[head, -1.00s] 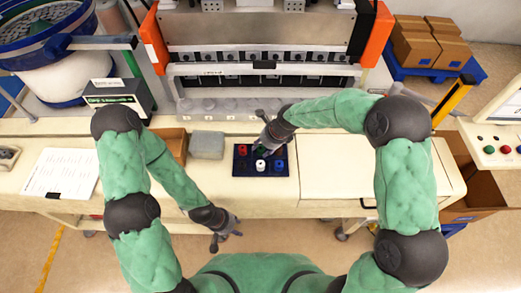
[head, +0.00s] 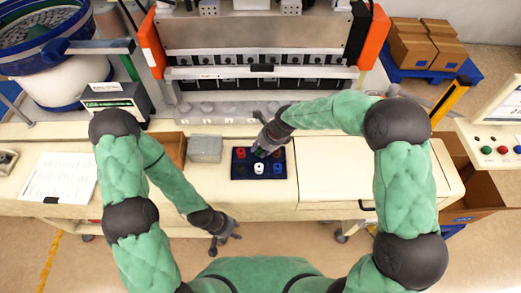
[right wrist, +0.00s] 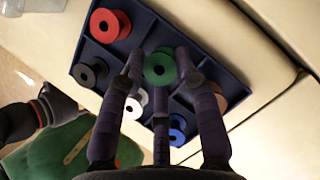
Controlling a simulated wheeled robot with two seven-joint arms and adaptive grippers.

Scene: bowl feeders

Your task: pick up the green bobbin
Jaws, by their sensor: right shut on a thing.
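The green bobbin (right wrist: 159,67) is between the fingertips of my right gripper (right wrist: 158,78), which is shut on it. In the head view my right gripper (head: 262,148) is over the back middle of the dark blue compartment tray (head: 236,173) and partly hides the bobbin there. I cannot tell whether the bobbin is clear of the tray floor. My left gripper (head: 223,243) hangs in front of the table edge, empty, with its fingers apart.
The tray also holds a red bobbin (right wrist: 110,25), a black bobbin (right wrist: 90,72), a white bobbin (right wrist: 134,104), a blue bobbin (right wrist: 177,129) and a brown bobbin (right wrist: 219,97). A grey block (head: 205,148) stands left of the tray. The tabletop right of the tray is clear.

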